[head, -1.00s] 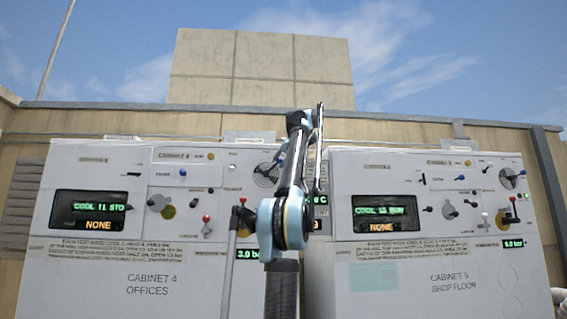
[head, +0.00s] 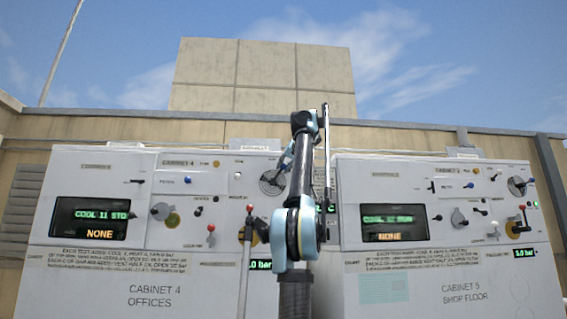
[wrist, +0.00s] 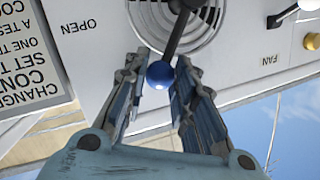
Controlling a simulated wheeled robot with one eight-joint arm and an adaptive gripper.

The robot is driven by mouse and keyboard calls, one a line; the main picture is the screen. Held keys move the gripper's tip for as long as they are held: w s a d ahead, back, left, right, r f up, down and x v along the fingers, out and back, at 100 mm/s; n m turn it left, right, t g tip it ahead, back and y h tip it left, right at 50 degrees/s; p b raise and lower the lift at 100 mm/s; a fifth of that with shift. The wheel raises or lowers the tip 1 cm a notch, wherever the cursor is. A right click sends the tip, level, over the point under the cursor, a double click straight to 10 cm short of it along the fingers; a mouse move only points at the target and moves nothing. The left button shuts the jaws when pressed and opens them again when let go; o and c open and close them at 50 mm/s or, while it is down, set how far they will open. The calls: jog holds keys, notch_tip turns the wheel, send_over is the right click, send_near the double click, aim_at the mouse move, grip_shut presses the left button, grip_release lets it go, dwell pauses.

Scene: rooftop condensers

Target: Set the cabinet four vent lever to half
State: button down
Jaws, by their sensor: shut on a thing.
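The cabinet four vent is a round slatted grille (head: 272,183) on the upper right of the cabinet 4 panel (head: 150,280) in the head view; my arm partly covers its right side. In the wrist view the grille (wrist: 150,22) fills the top, with a dark vent lever (wrist: 178,35) crossing it and ending in a blue ball knob (wrist: 159,75). My gripper (wrist: 160,68) has a finger on each side of the knob and is shut on it. The word OPEN is printed left of the grille there.
Cabinet 5 (head: 465,285) stands close on the right. A red-topped lever (head: 249,208) and other knobs sit below the vent. In the wrist view, a printed notice (wrist: 30,60) is at left and a FAN label (wrist: 270,60) at right, near a white knob (wrist: 308,5).

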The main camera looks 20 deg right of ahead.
jog(key=shift+d, duration=0.2)
jog(key=c, duration=1.4)
grip_release()
jog(key=shift+d, duration=0.2)
jog(key=shift+o, duration=0.5)
jog(key=shift+a, duration=0.15)
jog(key=shift+s, duration=0.15)
jog(key=f+v, duration=0.2)
jog(key=v, duration=1.4)
jog(key=shift+s, duration=0.6)
jog(key=shift+f, duration=0.1)
